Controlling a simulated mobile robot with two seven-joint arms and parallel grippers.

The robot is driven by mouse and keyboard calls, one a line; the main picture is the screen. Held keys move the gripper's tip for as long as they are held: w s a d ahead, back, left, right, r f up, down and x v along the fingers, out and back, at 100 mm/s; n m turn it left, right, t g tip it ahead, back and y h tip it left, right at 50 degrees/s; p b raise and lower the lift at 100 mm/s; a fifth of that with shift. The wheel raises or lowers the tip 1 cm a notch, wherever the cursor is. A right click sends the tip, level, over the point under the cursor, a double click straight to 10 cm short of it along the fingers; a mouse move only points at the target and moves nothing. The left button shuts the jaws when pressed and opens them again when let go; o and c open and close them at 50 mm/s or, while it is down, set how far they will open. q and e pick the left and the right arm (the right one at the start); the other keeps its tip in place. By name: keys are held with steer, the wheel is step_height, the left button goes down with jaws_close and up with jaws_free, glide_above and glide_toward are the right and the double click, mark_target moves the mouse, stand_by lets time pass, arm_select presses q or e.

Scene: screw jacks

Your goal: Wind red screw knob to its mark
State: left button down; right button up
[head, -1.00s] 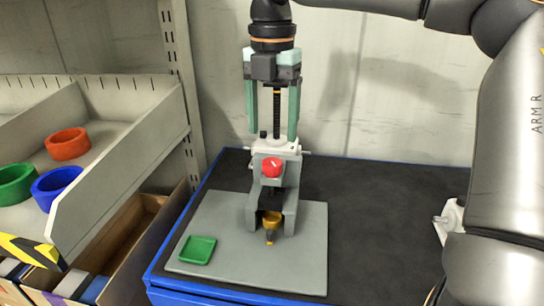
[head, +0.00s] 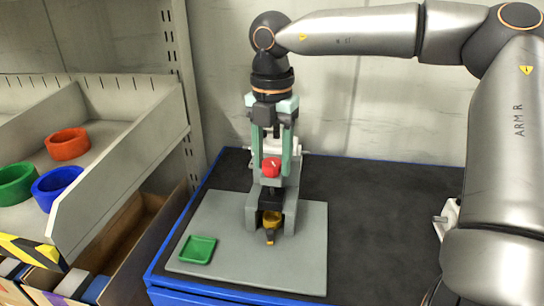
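The red knob (head: 271,168) is on the upper front of a grey screw jack (head: 254,205), which stands upright on a grey plate. A dark screw runs up the jack, partly hidden by my fingers. An orange-yellow tip (head: 271,221) sits low in the jack's front opening. My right gripper (head: 272,174) points straight down over the jack, its two green fingers on either side of the knob in the picture. I cannot tell whether they touch it or stand behind it. No mark for the knob can be made out. My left gripper is not in view.
A small green tray (head: 198,250) lies at the front left of the grey plate (head: 300,262). A shelf at left holds a red ring (head: 68,143), a green ring (head: 15,185) and a blue ring (head: 57,187).

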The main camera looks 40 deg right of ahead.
jaws_close()
steer(key=shift+n, duration=0.3)
